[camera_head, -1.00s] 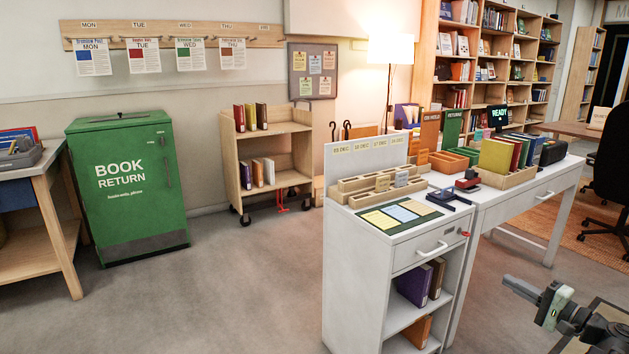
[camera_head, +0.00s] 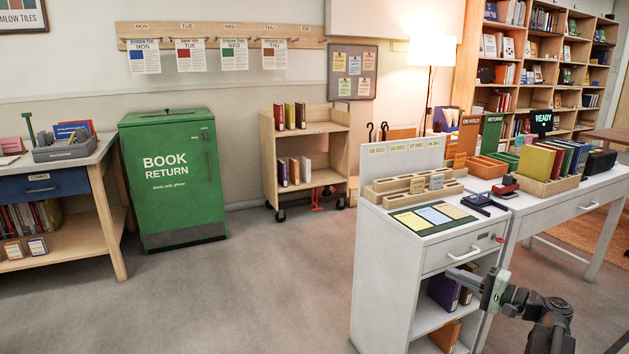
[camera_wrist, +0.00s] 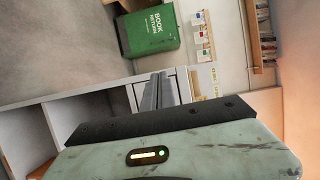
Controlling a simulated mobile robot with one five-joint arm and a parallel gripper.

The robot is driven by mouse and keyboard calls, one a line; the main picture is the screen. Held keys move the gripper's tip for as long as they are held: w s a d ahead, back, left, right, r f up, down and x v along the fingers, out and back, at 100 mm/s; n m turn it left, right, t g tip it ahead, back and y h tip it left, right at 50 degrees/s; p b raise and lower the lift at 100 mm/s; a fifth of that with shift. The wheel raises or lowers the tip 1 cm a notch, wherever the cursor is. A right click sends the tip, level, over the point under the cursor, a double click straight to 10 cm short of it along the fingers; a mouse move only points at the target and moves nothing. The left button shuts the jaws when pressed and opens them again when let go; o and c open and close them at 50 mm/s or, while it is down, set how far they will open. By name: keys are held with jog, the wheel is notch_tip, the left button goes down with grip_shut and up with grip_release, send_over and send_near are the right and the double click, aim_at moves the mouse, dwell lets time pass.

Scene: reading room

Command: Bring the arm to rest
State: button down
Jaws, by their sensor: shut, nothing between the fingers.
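My gripper (camera_head: 461,279) is at the lower right in the head view, in front of the white desk unit's shelves. It points left and holds nothing. In the wrist view my gripper's fingers (camera_wrist: 159,92) are together, with the white desk unit (camera_wrist: 118,96) behind them. My arm reaches in from the lower right corner of the head view, bent at its joints. Its lower part is cut off by the picture edge.
A green book return bin (camera_head: 172,185) and a wooden cart (camera_head: 267,165) stand farther back. The grey floor (camera_head: 240,290) at the left and middle is clear.

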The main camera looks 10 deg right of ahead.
jog(key=w+a+f+n+g+y, duration=0.1)
jog(key=w+a+f+n+g, duration=0.15)
jog(key=a, duration=0.95)
jog(key=w+a+f+n+g+p, duration=0.15)
jog(key=a+f+g, duration=0.25)
jog(key=a, duration=0.7)
jog(key=w+a+f+n+g+y+b, duration=0.1)
jog(key=w+a+f+n+g, duration=0.2)
jog(key=a, duration=0.9)
jog(key=s+a+f+n+g+h+p, duration=0.1)
jog(key=s+a+f+n+g+h, duration=0.5)
jog(key=s+a+f, duration=0.4)
jog(key=d+f+m+h, duration=0.1)
jog(key=d+h, duration=0.5)
jog(key=d, duration=0.2)
notch_tip(320, 180, up, 37)
jog(key=p, duration=3.8)
jog(key=shift+s+a+y, duration=0.25)
jog(key=shift+a+y, duration=0.05)
jog(key=shift+t, duration=0.25)
